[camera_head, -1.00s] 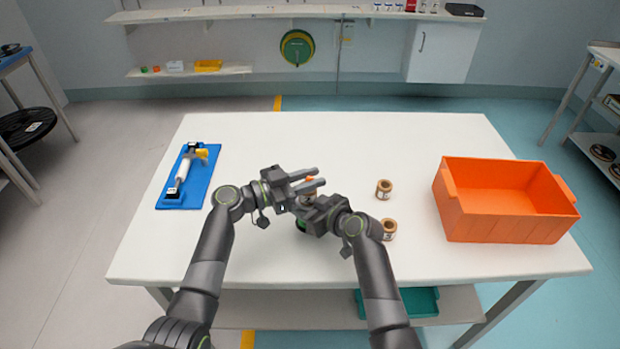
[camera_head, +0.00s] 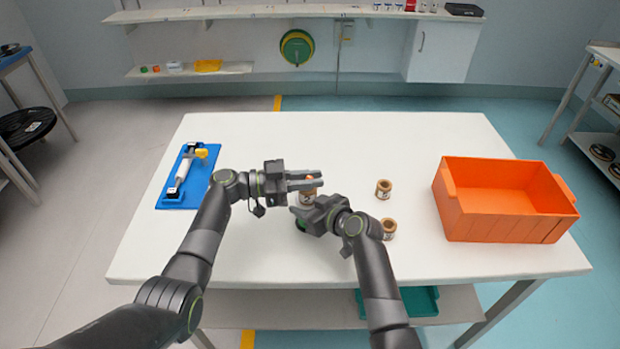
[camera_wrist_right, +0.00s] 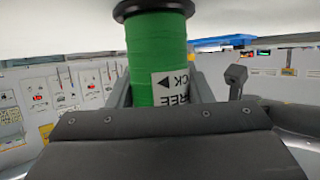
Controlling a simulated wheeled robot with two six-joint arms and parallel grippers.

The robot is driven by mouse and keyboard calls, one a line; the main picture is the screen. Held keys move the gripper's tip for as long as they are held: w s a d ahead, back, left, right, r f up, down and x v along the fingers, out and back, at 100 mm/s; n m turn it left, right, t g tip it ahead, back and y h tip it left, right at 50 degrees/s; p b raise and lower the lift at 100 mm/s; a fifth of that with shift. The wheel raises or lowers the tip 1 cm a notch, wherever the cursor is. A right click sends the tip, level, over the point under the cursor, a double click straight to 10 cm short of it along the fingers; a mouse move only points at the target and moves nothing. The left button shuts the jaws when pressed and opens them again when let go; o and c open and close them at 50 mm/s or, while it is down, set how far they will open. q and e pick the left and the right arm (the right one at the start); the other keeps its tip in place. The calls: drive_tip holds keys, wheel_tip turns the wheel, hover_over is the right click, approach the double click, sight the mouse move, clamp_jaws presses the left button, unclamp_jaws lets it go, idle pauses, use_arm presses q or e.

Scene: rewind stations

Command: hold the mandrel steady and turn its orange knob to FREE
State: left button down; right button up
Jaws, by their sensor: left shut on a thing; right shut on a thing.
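The mandrel stands upright near the middle of the table. Its green body (camera_wrist_right: 157,52), with a label reading FREE and partly LOCK, fills the middle of the right wrist view. My right gripper (camera_head: 304,216) is shut around that green body. A brown core (camera_head: 307,199) shows above it. The orange knob (camera_head: 309,178) is at the top, mostly hidden by my left gripper (camera_head: 308,181). My left gripper is level and shut on the knob, its fingers pointing right. The knob's pointer cannot be made out.
Two loose brown cores, a far one (camera_head: 384,188) and a near one (camera_head: 388,229), stand to the right. An orange crate (camera_head: 500,226) is at the table's right. A blue board (camera_head: 203,178) with a white-and-yellow tool lies at the left. The far table middle is clear.

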use_arm(q)
drive_tip(key=shift+a+f+m+g, duration=0.1)
drive_tip(key=shift+m+g, duration=0.8)
drive_tip(key=shift+g, duration=0.7)
drive_tip(key=shift+m+g, duration=0.3)
drive_tip(key=shift+g, duration=0.1)
drive_tip(key=c, duration=1.4)
unclamp_jaws()
drive_tip(key=a, duration=0.8)
drive_tip(key=w+a, duration=0.1)
drive_tip(key=a, duration=0.3)
drive_tip(key=shift+o, duration=0.2)
